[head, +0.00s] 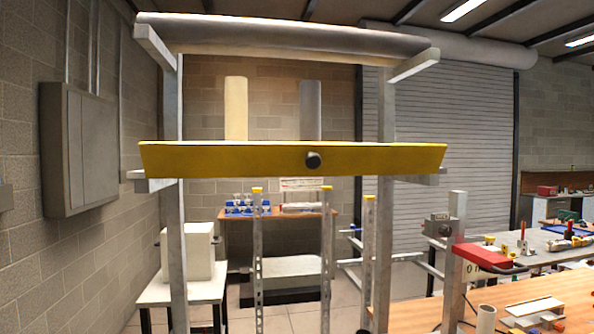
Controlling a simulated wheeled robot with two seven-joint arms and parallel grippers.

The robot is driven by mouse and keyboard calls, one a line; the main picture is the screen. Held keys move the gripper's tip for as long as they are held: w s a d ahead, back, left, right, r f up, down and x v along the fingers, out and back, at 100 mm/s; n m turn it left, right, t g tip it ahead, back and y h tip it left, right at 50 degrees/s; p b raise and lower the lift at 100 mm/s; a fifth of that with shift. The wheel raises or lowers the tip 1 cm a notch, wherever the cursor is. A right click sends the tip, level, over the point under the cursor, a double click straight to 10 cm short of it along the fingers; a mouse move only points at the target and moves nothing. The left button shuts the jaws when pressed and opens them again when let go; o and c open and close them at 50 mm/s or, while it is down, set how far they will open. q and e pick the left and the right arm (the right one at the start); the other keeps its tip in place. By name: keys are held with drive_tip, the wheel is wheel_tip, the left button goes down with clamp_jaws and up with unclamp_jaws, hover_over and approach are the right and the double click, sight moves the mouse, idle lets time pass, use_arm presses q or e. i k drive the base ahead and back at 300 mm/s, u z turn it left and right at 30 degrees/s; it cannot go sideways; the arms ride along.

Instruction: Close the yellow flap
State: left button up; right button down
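The yellow flap (230,160) is a long, thin panel that spans the middle of the head view. Neither of my grippers shows in the head view.
At the right stand workbenches (565,290) with tools, and a red-topped item (482,257) by a grey post. A white box (188,252) sits on a small table at the left. A wooden table (235,243) with blue items stands behind. A grey wall cabinet (80,150) hangs at the left.

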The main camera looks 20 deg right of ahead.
sight(170, 160)
drive_tip(key=u, duration=1.95)
drive_tip(key=k, duration=0.5)
drive_tip(key=z, duration=1.05)
